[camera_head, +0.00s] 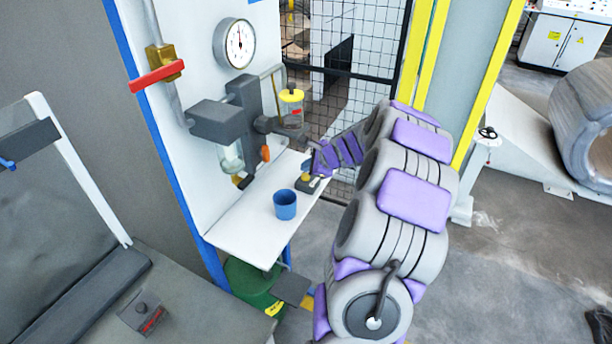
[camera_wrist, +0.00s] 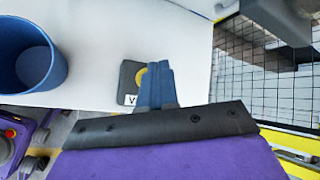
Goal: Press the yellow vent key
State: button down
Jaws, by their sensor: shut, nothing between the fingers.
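The yellow vent key (camera_wrist: 139,77) is a round yellow button on a small dark plate (camera_wrist: 128,76) with a white label, of which only a "V" shows. It lies on the white shelf (camera_wrist: 95,55). The shut blue fingers of my gripper (camera_wrist: 156,66) cover the key's right part in the wrist view. I cannot tell if they touch it. In the head view the key (camera_head: 306,177) shows at the shelf's right end, with my gripper (camera_head: 314,168) right at it. Nothing shows between the fingers.
A blue cup (camera_head: 285,204) stands on the shelf, left of the key. Above the shelf are a dark valve assembly (camera_head: 243,110), a yellow-topped jar (camera_head: 291,110) and a round gauge (camera_head: 234,44). A mesh fence (camera_head: 350,70) stands behind.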

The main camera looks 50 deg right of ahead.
jog(key=shift+a, duration=0.15)
jog(key=shift+a+f, duration=0.2)
jog(key=shift+a, duration=0.15)
jog(key=shift+d+f, duration=0.1)
jog(key=shift+d, duration=0.05)
jog(key=shift+f, duration=0.5)
dwell(0.7)
jog(key=shift+r, duration=0.1)
jog(key=shift+d+r+p, duration=0.15)
jog(key=shift+r+p, duration=0.7)
jog(key=shift+p, duration=0.4)
